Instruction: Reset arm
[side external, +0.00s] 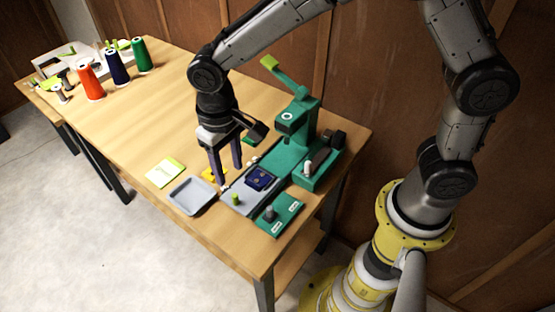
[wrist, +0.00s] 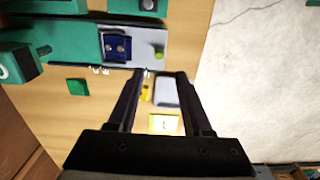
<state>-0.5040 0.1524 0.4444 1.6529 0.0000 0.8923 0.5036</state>
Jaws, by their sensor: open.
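My gripper (side external: 226,164) hangs over the wooden table (side external: 130,125), fingers pointing down and spread apart with nothing between them. In the wrist view my gripper (wrist: 158,75) also shows two separate dark fingers. Below and around it are a grey tray (side external: 191,196), a yellow piece (side external: 211,175) and a grey plate (side external: 237,198) carrying a dark blue square part (side external: 261,179) and a green knob (side external: 235,198). I cannot tell the exact height of the fingertips above the table.
A green press-like machine (side external: 298,125) stands right of the gripper, with a green switch box (side external: 279,215) near the front edge. A yellow-green note pad (side external: 165,172) lies left. Orange (side external: 90,80), navy (side external: 117,68) and green (side external: 141,55) thread cones stand at the far end. The table's middle is clear.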

